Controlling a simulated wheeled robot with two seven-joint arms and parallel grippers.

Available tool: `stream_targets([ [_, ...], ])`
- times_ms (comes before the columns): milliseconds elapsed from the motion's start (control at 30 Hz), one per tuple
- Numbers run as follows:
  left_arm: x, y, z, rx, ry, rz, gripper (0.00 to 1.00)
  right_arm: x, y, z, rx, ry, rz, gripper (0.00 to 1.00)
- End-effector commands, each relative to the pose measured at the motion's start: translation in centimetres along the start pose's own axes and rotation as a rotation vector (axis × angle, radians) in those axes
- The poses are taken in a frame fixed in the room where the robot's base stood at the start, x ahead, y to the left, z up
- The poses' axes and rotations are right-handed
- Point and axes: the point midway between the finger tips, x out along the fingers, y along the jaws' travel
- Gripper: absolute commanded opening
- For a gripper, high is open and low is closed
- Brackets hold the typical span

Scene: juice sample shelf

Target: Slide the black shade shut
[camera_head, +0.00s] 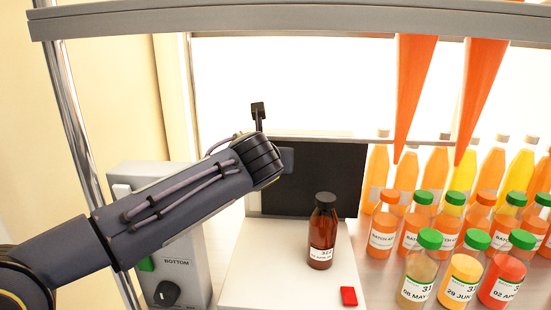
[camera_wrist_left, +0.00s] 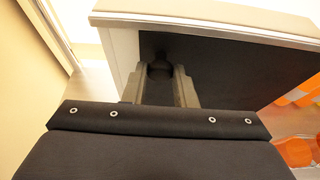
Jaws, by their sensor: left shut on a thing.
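The black shade (camera_head: 335,182) is a flat dark panel under a pale rail, behind the white platform. It also fills the upper right of the left wrist view (camera_wrist_left: 235,72). My left gripper (camera_wrist_left: 160,78) is at the shade's left part, its two fingers around a small black knob (camera_wrist_left: 158,67) on the panel. It is shut on this knob. In the head view, my left arm covers the shade's left edge and most of the gripper. My right gripper is in neither view.
A brown bottle (camera_head: 322,235) stands on the white platform (camera_head: 262,265) before the shade, with a red block (camera_head: 348,296) nearby. Several juice bottles (camera_head: 466,275) crowd the right. Orange cones (camera_head: 412,85) hang above. A grey control box (camera_head: 190,262) stands left, below my arm.

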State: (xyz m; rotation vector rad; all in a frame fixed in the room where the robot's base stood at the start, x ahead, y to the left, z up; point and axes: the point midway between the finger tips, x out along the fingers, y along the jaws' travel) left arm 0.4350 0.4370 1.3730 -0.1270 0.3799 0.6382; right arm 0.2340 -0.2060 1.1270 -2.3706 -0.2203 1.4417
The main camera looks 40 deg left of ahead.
Motion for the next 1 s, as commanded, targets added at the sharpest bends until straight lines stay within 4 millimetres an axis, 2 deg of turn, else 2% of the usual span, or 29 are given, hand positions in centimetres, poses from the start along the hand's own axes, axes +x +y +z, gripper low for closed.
stream_targets([
  [167,0.0,0.0,0.1,-0.001,-0.002,0.0,0.0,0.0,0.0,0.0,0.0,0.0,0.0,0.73],
  [200,0.0,0.0,0.1,-0.001,-0.002,0.0,0.26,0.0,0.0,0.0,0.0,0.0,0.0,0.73],
  [267,0.0,0.0,0.1,-0.001,-0.002,0.0,0.34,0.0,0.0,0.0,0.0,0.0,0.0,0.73],
  [533,-0.1,-0.1,0.0,-0.001,-0.001,-0.001,0.34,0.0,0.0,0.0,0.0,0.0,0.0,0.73],
  [633,-0.7,-0.1,0.0,-0.002,-0.003,-0.002,0.34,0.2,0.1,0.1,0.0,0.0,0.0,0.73],
  [1000,-6.5,0.0,0.0,-0.003,-0.003,-0.002,0.34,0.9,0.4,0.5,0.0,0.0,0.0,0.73],
])
